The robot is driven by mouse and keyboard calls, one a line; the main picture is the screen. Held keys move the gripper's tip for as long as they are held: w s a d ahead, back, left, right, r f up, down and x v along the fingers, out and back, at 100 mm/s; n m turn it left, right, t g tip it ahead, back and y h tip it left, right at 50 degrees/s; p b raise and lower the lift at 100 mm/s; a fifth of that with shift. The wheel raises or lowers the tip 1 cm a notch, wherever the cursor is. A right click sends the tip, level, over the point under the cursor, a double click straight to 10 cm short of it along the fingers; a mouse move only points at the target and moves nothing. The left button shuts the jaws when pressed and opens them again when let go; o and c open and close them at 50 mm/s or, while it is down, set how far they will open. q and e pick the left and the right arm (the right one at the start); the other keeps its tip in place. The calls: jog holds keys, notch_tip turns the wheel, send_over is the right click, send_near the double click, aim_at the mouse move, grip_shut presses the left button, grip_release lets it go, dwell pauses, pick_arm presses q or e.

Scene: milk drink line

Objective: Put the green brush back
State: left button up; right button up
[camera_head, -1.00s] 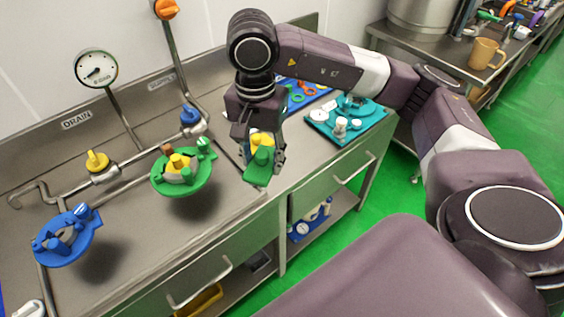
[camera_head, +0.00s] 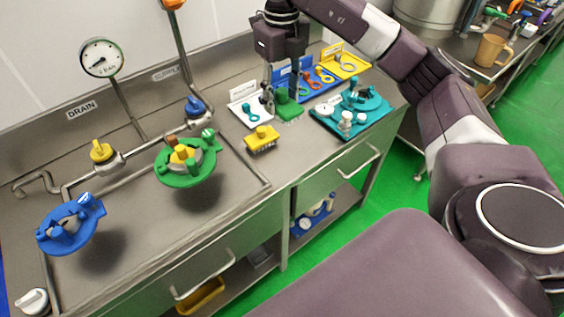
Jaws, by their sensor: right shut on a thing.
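The green brush (camera_head: 289,105) is a small green block with pale bristles beneath it. My right gripper (camera_head: 281,97) is shut on it, fingers pointing down. The brush is over the back of the steel counter, between a white board and a teal tray; I cannot tell whether its bristles touch the counter. My left gripper is not in view.
A yellow brush (camera_head: 262,138) lies on the counter, nearer the front. A white board (camera_head: 238,98), a blue board (camera_head: 283,78), a yellow board (camera_head: 331,56) and a teal tray (camera_head: 345,133) surround the gripper. A green valve body (camera_head: 187,174) is at left.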

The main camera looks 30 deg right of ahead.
notch_tip(320, 180, down, 15)
jog(key=shift+f+p, duration=0.2)
jog(key=shift+p, duration=0.65)
notch_tip(320, 180, down, 4)
jog(key=shift+f+p, duration=0.1)
jog(key=shift+p, duration=0.4)
jog(key=shift+f, duration=0.15)
jog(key=shift+f, duration=0.2)
jog(key=o, duration=1.1)
